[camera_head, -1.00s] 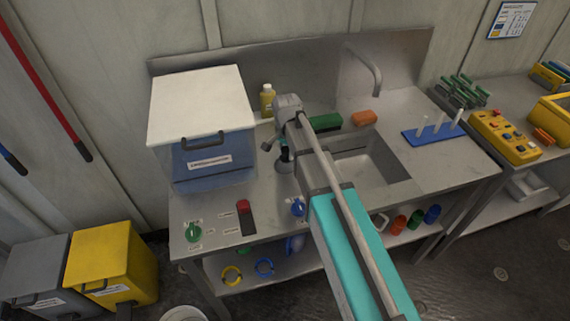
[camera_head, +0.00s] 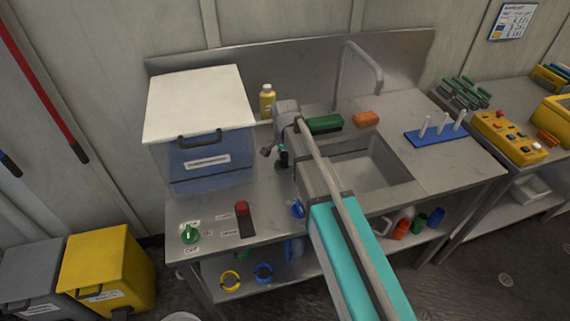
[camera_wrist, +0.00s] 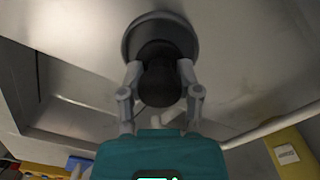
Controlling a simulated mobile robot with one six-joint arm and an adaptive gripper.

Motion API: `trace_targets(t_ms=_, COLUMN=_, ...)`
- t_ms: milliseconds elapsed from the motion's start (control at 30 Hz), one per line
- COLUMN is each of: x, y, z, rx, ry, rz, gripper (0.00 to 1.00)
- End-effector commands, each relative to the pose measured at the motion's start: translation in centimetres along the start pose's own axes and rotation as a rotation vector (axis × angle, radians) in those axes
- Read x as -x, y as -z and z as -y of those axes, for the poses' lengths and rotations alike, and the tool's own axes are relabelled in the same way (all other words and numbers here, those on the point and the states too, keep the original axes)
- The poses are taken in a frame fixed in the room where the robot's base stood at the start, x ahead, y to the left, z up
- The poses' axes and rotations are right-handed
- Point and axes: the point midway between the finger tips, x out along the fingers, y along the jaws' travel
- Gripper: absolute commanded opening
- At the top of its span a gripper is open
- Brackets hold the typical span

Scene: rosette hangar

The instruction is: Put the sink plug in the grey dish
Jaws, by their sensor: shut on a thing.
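The sink plug (camera_wrist: 160,86), black with a rounded knob, is between the fingertips of my gripper (camera_wrist: 160,74) in the wrist view. A round grey dish (camera_wrist: 131,38) shows around and behind the plug's far end. I cannot tell whether the plug touches the dish or is just over it. In the head view my gripper (camera_head: 283,157) points down over the counter, left of the sink. The plug and dish are mostly hidden there by my arm.
A large white-lidded blue box (camera_head: 205,130) stands left of my gripper. A yellow bottle (camera_head: 267,101) is behind it. The sink basin (camera_head: 365,165), green brush (camera_head: 324,124) and orange sponge (camera_head: 366,119) are to the right. A red-topped switch (camera_head: 243,212) is at the front.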

Motion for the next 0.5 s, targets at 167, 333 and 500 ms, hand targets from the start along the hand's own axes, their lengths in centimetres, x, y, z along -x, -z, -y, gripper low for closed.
trace_targets(t_ms=167, x=-1.08, y=0.0, z=-0.01, rx=0.0, ry=0.0, rz=0.0, gripper=0.0)
trace_targets(t_ms=333, x=-1.01, y=0.0, z=-0.01, rx=0.0, ry=0.0, rz=0.0, gripper=0.0)
trace_targets(t_ms=500, x=-1.01, y=0.0, z=0.0, rx=0.0, ry=0.0, rz=0.0, gripper=0.0)
